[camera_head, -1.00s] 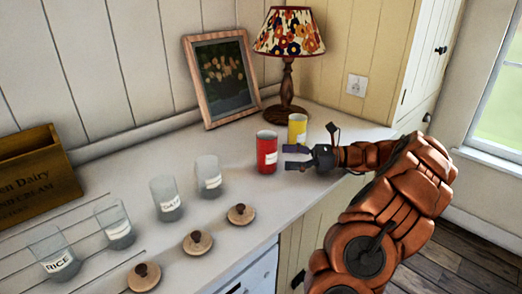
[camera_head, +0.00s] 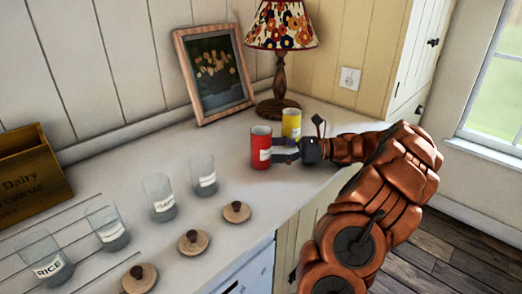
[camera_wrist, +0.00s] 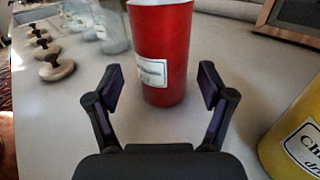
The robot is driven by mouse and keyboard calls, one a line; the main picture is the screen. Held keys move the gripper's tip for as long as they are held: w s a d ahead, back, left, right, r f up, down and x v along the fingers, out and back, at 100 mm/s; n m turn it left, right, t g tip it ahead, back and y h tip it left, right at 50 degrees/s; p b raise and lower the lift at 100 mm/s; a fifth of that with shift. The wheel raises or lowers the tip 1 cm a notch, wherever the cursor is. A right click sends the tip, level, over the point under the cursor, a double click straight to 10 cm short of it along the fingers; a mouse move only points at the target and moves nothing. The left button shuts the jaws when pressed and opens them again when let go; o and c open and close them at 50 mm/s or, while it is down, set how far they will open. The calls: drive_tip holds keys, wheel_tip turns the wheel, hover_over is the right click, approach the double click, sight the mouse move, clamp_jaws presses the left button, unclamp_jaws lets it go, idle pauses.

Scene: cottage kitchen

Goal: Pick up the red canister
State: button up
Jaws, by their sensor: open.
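The red canister (camera_head: 261,148) stands upright on the white counter, with a white label on its side. In the wrist view the red canister (camera_wrist: 163,50) is straight ahead, centred between the fingers and a little beyond their tips. My gripper (camera_head: 282,150) reaches in from the right, level with the canister's middle. In the wrist view my gripper (camera_wrist: 160,85) has its two fingers spread wide with nothing between them. In the head view the fingertips are close beside the canister; I cannot tell there whether they touch it.
A yellow canister (camera_head: 291,124) stands just behind my gripper, and at right in the wrist view (camera_wrist: 300,135). Several glass jars (camera_head: 204,174) and wooden lids (camera_head: 237,212) lie to the left. A lamp (camera_head: 280,75) and picture frame (camera_head: 214,75) stand behind.

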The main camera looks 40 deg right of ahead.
sight(253, 147)
drive_tip(key=shift+r+x, duration=0.2)
drive_tip(key=shift+x, duration=1.45)
drive_tip(key=shift+r+x, duration=0.2)
drive_tip(key=shift+x, duration=1.45)
drive_tip(key=shift+c, duration=0.4)
drive_tip(key=c, duration=1.2)
